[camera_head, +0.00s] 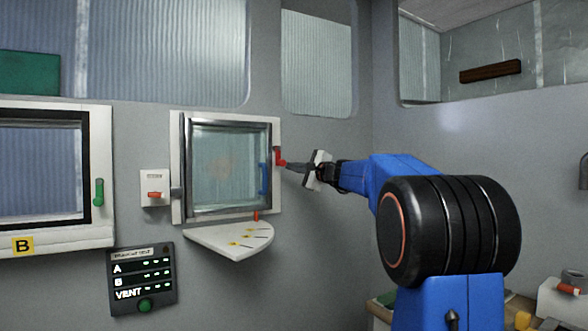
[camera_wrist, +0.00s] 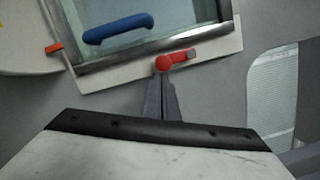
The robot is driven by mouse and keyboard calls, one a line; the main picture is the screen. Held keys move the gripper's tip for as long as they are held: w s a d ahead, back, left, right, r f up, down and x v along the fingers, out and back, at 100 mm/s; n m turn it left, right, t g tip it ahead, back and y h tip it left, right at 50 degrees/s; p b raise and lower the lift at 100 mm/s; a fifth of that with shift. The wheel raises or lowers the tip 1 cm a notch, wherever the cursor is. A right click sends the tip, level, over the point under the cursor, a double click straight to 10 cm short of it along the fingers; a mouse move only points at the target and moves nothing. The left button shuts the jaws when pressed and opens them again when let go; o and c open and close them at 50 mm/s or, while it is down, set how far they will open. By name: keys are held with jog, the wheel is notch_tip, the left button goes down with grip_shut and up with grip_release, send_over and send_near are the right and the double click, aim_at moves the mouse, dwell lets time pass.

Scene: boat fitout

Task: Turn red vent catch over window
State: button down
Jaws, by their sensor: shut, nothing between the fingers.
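The red vent catch (camera_head: 278,155) sits on the white surround at the right edge of the framed window (camera_head: 228,165). Its lever points upward in the head view. In the wrist view the catch (camera_wrist: 175,60) shows a round red hub and a short arm with a grey end, beside the window's metal edge. My gripper (camera_head: 286,165) is shut and empty, coming from the right with its tips at the catch's lower end. In the wrist view my fingertips (camera_wrist: 163,76) meet or nearly meet the hub; contact is unclear. A blue handle (camera_head: 263,178) is on the window.
A status panel (camera_head: 142,279) hangs below. The wall right of the catch is bare.

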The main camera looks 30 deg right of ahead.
jog(key=shift+a+f+m, duration=0.1)
jog(key=shift+a+m, duration=0.2)
jog(key=shift+m, duration=0.2)
jog(key=a+r+m+t+h, duration=0.1)
jog(key=a+m+h, duration=0.1)
jog(key=a+m, duration=0.4)
jog(key=m, duration=0.5)
jog(key=shift+a+t, duration=0.25)
jog(key=shift+t, duration=0.05)
jog(key=shift+s+a+r, duration=0.1)
jog(key=shift+s+r, duration=0.05)
dwell(0.5)
